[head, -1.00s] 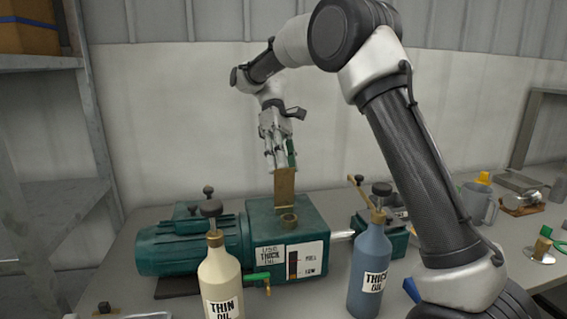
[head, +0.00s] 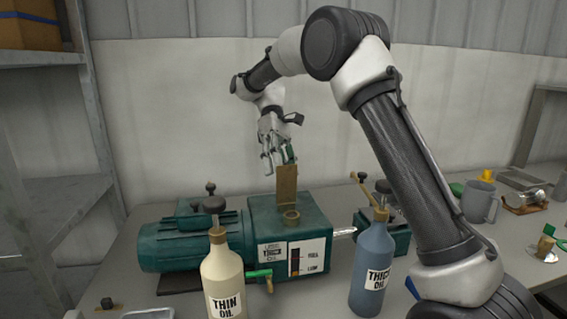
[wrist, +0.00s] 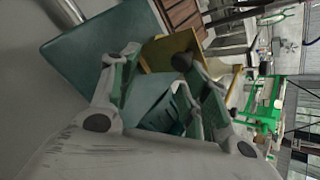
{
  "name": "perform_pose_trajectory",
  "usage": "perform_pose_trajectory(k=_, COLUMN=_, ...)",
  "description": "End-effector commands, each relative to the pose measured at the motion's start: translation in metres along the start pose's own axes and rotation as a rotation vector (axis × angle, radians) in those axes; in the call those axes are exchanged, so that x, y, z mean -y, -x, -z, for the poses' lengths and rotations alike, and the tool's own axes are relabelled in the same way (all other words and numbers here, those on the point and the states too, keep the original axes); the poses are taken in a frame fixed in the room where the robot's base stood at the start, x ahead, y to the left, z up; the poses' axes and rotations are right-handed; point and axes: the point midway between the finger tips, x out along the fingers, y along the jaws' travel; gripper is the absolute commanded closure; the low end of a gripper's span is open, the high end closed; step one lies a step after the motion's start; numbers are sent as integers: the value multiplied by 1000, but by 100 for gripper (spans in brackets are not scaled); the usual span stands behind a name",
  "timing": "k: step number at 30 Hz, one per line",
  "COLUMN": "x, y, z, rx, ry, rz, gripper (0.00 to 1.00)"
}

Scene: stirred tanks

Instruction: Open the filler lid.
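The filler lid (head: 287,187) is a flat brass plate standing upright on top of the green gearbox (head: 318,207), behind the round brass filler neck (head: 291,217). The neck's mouth is uncovered. My gripper (head: 278,161) is just above and behind the lid's top edge, pointing down. In the wrist view the lid (wrist: 168,48) shows beyond the fingertips of my gripper (wrist: 158,60). The fingers are spread apart and nothing shows held between them. Whether a finger touches the lid is unclear.
A cream THIN OIL bottle (head: 223,275) and a blue THICK OIL bottle (head: 371,268) stand in front of the gearbox. A green motor (head: 180,245) lies at its left. A grey jug (head: 479,202) stands at the right. A metal shelf (head: 50,190) is at far left.

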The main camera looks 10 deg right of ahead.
Motion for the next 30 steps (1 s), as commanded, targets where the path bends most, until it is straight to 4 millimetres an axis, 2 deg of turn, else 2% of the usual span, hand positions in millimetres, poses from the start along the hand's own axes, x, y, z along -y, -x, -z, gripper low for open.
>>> perform_pose_trajectory(k=15, x=1, y=2, z=-7, rx=-16, ry=-1, rz=-23, gripper=60)
perform_pose_trajectory(k=30, x=25, y=-17, z=-32, rx=-293, ry=0, rz=-301, gripper=60)
